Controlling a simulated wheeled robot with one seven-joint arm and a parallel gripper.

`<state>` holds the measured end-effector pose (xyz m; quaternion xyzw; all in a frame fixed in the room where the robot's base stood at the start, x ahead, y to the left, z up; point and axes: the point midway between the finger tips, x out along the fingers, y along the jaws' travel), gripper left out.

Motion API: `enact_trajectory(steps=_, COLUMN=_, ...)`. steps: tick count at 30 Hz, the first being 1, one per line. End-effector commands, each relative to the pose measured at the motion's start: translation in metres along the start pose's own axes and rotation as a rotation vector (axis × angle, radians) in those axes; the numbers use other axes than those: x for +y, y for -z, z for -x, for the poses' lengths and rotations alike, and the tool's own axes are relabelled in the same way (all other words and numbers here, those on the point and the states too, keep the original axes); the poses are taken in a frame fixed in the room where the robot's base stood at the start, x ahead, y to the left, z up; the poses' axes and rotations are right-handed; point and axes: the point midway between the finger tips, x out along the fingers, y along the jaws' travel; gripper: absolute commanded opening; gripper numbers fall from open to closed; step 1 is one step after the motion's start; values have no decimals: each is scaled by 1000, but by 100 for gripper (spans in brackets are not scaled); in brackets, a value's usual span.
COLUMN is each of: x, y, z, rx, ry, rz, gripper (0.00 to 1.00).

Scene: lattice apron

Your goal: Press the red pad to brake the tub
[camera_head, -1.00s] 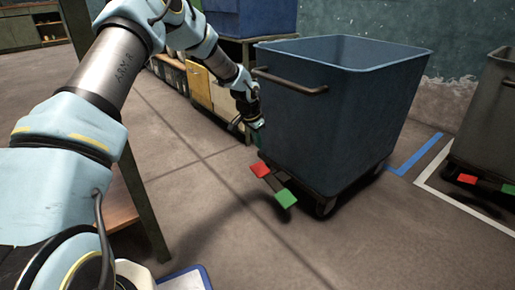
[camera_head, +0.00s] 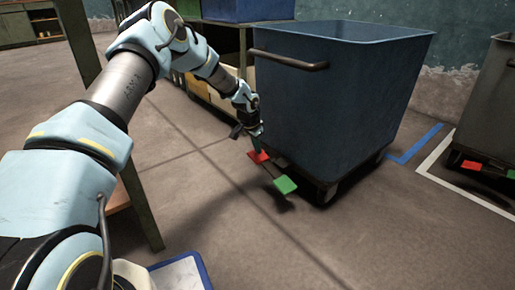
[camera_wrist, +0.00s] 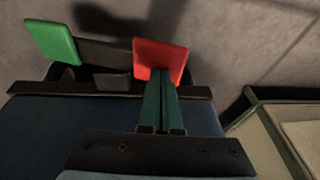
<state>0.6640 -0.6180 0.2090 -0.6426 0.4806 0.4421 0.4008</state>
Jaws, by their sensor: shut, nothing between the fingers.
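The blue tub (camera_head: 330,100) stands on a dark wheeled base, with a handle bar on its near upper side. A red pad (camera_head: 258,157) and a green pad (camera_head: 285,185) stick out low from the base on a dark bar. My gripper (camera_head: 258,145) is shut and empty, pointing down at the red pad. In the wrist view the green fingers of my gripper (camera_wrist: 160,75) end over the red pad (camera_wrist: 172,56) and overlap it. I cannot tell whether they touch it. The green pad (camera_wrist: 52,41) is off to the left there.
A grey tub (camera_head: 490,110) with its own red pad (camera_head: 471,165) stands at the right, inside white floor lines. Blue floor tape (camera_head: 418,147) lies behind the blue tub. Shelving stands behind my arm.

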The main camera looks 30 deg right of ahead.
Motion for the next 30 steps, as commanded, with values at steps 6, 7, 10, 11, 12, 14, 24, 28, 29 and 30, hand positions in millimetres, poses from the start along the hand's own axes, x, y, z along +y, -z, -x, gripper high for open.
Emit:
enact_trajectory(steps=6, x=-1, y=0, z=0, rx=-1, ry=-9, rz=4, gripper=0)
enact_trajectory(steps=7, x=-2, y=0, z=0, rx=-1, ry=-14, rz=6, gripper=0)
enact_trajectory(steps=10, x=-3, y=-1, z=-1, rx=-1, ry=-39, rz=13, gripper=0)
enact_trajectory(steps=11, x=-3, y=0, z=-2, rx=-1, ry=-45, rz=16, gripper=0)
enact_trajectory(steps=12, x=-4, y=-1, z=-2, rx=-1, ry=-50, rz=17, gripper=0)
enact_trajectory(steps=14, x=-4, y=-1, z=-4, rx=-2, ry=-57, rz=18, gripper=0)
enact_trajectory(steps=24, x=-8, y=-3, z=-10, rx=-4, ry=-127, rz=41, gripper=0)
enact_trajectory(steps=28, x=-12, y=-5, z=-16, rx=-5, ry=-185, rz=59, gripper=0)
enact_trajectory(steps=29, x=-12, y=-6, z=-18, rx=-6, ry=-203, rz=66, gripper=0)
enact_trajectory(steps=30, x=-14, y=-6, z=-20, rx=-6, ry=-226, rz=73, gripper=0)
